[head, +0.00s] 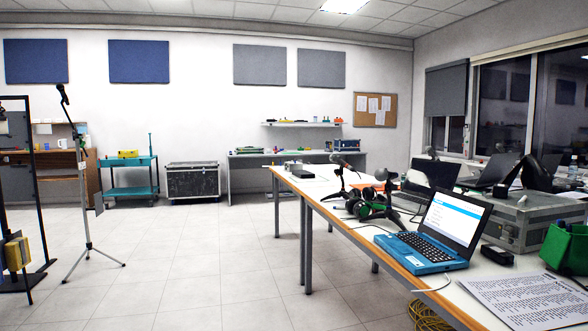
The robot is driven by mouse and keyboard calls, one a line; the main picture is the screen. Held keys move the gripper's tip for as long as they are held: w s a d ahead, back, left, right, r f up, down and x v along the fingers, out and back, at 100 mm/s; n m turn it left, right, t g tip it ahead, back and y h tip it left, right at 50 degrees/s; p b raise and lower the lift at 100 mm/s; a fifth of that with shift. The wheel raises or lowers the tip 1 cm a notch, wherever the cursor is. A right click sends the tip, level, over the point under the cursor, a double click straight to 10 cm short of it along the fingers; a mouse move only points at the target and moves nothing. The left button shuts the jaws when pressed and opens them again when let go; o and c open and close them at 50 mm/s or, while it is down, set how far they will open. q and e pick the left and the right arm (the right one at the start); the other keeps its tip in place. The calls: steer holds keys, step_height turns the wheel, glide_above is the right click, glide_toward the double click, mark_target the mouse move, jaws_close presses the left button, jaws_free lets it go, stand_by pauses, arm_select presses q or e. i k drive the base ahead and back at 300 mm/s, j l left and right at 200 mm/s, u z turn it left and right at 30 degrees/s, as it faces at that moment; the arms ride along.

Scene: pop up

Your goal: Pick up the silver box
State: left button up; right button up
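A grey, silver-looking metal box (506,226) sits on the long white table (462,298) at the right. It is wide and low, with a laptop and a dark object on or just behind its top. The blue laptop (433,235) stands open in front of it to the left, and a green container (566,247) hides part of its right side. Farther away, a black case with silver edges (192,182) stands on the floor by the back wall. Neither of my grippers is in view.
Black headphones (367,205), a microphone on a small stand (341,162) and a printed sheet (527,299) lie or stand on the table. A microphone stand (87,190) is on the floor at left. A teal cart (130,178) is farther back. The tiled floor between is clear.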

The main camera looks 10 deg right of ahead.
mark_target(294, 165)
steer(key=i, duration=5.65)
